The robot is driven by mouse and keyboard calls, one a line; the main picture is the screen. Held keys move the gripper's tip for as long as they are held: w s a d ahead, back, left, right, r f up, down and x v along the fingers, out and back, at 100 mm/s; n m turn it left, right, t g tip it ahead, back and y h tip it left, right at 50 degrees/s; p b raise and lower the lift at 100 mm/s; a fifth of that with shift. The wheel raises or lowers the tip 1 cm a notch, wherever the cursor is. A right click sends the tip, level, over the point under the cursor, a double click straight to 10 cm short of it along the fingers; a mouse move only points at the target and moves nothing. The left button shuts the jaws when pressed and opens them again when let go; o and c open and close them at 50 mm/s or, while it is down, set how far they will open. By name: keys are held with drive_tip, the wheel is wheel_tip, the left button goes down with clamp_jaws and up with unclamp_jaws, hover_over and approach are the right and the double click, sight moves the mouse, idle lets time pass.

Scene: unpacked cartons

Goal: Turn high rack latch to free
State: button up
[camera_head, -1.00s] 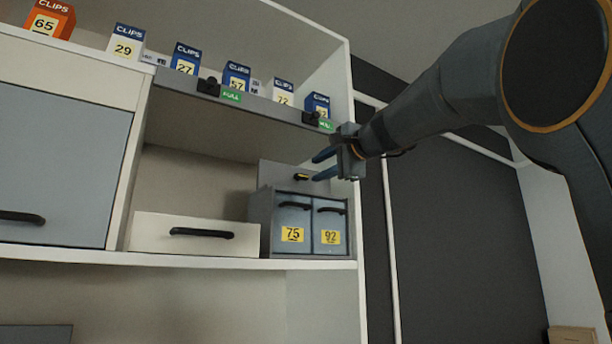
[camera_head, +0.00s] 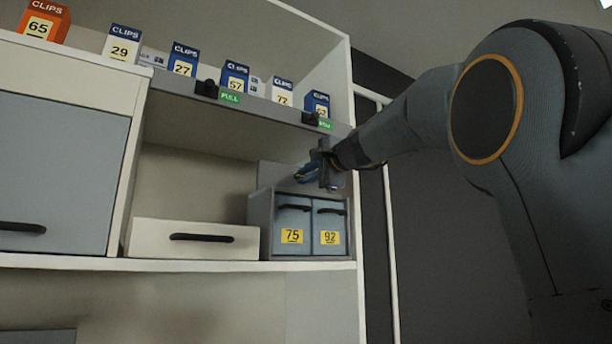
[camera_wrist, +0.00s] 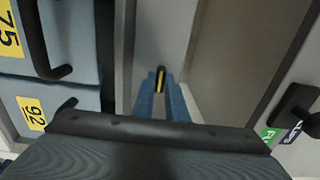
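The high rack latch (camera_wrist: 160,79) is a small black handle with a yellow stripe on the grey panel (camera_wrist: 170,25) above the drawer rack. In the wrist view it stands lengthwise between the two blue fingers of my gripper (camera_wrist: 160,88). The fingers are close together, one on each side, and appear shut on it. In the head view my gripper (camera_head: 307,173) is at the panel above the drawers, and its fingers hide the latch.
The rack below has two blue-grey drawers, 75 (camera_head: 292,226) and 92 (camera_head: 328,228). A white drawer (camera_head: 196,238) stands to the left. Black catches (camera_head: 207,88) with green labels line the shelf edge above, below several CLIPS boxes (camera_head: 235,78).

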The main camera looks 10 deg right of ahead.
drive_tip(key=shift+n+b, duration=0.3)
drive_tip(key=shift+b, duration=0.15)
clamp_jaws()
drive_tip(key=n+b, duration=0.1)
drive_tip(key=b, duration=0.1)
drive_tip(key=n+b, duration=0.2)
drive_tip(key=shift+f+n, duration=0.2)
drive_tip(key=shift+n, duration=0.1)
drive_tip(key=n+b, duration=0.5)
drive_tip(key=n, duration=0.1)
drive_tip(key=shift+b, duration=0.3)
drive_tip(key=n+b, duration=0.2)
drive_tip(key=n, duration=0.2)
drive_tip(key=shift+r, duration=0.1)
drive_tip(key=shift+n+b, duration=0.6)
drive_tip(key=shift+n, duration=1.2)
drive_tip(key=shift+r, duration=0.1)
drive_tip(key=o, duration=0.8)
unclamp_jaws()
